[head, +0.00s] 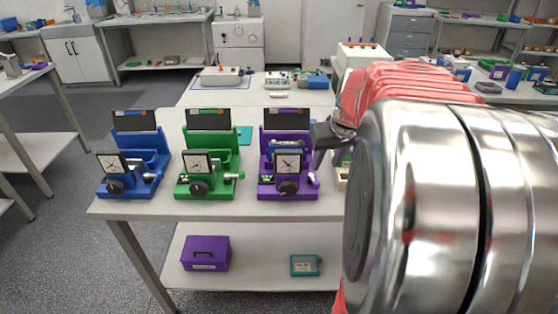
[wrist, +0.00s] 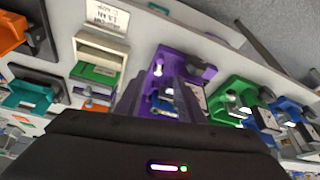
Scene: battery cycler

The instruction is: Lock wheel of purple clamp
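The purple clamp (head: 267,160) is the rightmost of three similar clamps near the table's front edge. Its dark wheel (head: 287,188) is at the front, below a square dial (head: 289,162). A blue piece (head: 287,145) lies in the clamp behind the dial. In the wrist view the purple clamp (wrist: 165,68) lies ahead of the fingers, with its dark wheel (wrist: 202,68) at its upper right. My gripper (head: 320,152) is at the clamp's right side, above the table. In the wrist view its two grey fingers (wrist: 157,100) stand apart; contact with the clamp cannot be told.
A green clamp (head: 227,165) and a blue clamp (head: 150,157) stand left of the purple one. A purple box (head: 205,254) and a teal box (head: 305,265) sit on the lower shelf. My arm hides the table's right part. A pale block (wrist: 101,50) stands beside the purple clamp.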

